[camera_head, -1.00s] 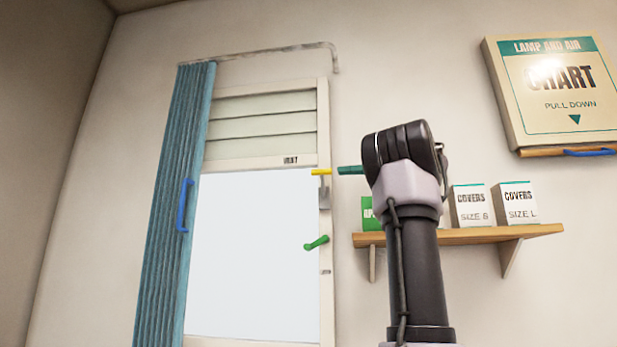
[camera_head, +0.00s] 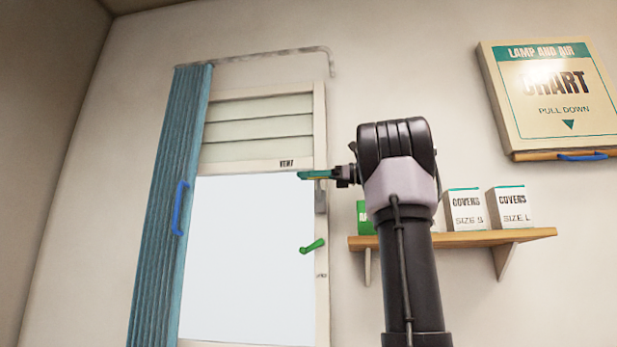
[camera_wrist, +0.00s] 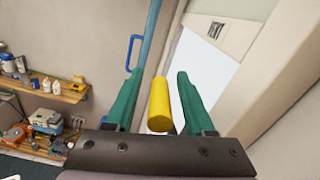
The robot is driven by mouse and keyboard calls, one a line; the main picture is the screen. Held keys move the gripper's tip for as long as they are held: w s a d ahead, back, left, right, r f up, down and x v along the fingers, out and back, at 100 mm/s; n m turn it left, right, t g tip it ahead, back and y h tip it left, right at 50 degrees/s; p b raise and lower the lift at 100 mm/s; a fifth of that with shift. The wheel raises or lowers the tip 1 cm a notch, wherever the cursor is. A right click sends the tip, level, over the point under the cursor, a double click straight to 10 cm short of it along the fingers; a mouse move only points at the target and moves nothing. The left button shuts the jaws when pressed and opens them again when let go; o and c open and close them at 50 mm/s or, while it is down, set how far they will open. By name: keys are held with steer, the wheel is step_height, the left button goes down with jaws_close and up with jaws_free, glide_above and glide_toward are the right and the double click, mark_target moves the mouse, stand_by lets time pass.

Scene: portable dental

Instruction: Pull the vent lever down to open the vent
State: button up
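The vent lever is a yellow cylindrical handle (camera_wrist: 159,105) at the right of the window frame, just below the VENT label (camera_head: 287,162). My gripper (camera_head: 303,175) is at the lever, its green fingers covering most of it in the head view. In the wrist view my gripper (camera_wrist: 159,75) is open, with one finger on each side of the yellow handle and small gaps visible. The vent slats (camera_head: 262,122) above the window pane lie flat and look shut. The grey lever mount (camera_head: 321,201) shows below my fingers.
A green handle (camera_head: 313,245) sits lower on the window frame. A blue curtain (camera_head: 165,220) with a blue handle (camera_head: 180,208) hangs at the left.

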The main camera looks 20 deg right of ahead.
jaws_close()
stand_by(1.3)
